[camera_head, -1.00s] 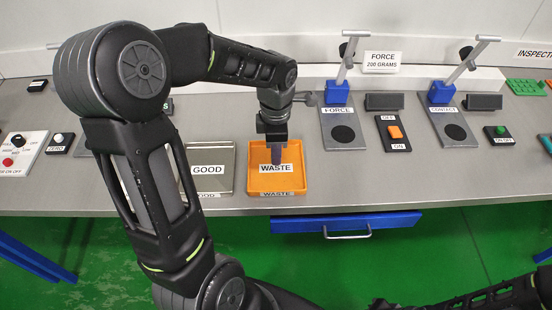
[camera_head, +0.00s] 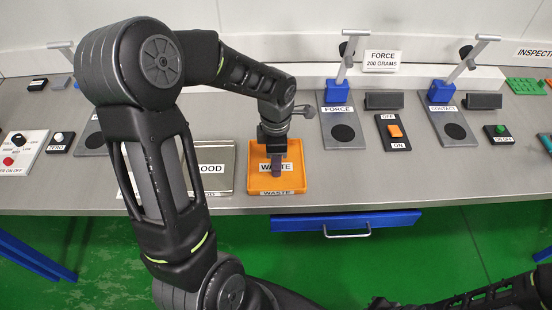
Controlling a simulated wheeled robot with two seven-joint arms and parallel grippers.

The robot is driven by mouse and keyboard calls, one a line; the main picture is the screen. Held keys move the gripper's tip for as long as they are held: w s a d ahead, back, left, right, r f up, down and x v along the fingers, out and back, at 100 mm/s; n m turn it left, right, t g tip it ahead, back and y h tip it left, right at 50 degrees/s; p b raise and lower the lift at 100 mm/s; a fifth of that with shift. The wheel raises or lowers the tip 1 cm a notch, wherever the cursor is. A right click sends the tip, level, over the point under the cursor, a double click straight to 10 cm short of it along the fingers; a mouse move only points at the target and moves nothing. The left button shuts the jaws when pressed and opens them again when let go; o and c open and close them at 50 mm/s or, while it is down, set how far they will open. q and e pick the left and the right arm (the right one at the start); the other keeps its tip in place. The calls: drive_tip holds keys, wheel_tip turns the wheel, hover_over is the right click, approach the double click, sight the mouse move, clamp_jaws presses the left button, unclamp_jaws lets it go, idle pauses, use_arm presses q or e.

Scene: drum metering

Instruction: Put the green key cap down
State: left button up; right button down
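My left gripper (camera_head: 277,168) points down over the orange tray labelled WASTE (camera_head: 299,180). Its fingertips are close to the tray floor, in front of the label. They look like one narrow purple-grey shape, so I cannot tell whether they are shut, or on what. I cannot make out a green key cap at the fingertips or in the tray; it is hidden or too small to see. My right arm shows only at the bottom right corner, and its gripper is out of view.
The GOOD tray (camera_head: 222,160) stands left of the orange tray, partly hidden by my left arm. The FORCE stand (camera_head: 344,132), an orange ON/OFF switch (camera_head: 395,131) and the CONTACT stand (camera_head: 455,130) are to the right. A green tray (camera_head: 525,87) lies farther right.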

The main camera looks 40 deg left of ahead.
use_arm(q)
wheel_tip(320, 180, up, 12)
drive_tip(key=shift+r+b, duration=0.15)
drive_tip(key=shift+b, duration=0.25)
idle(0.4)
idle(0.5)
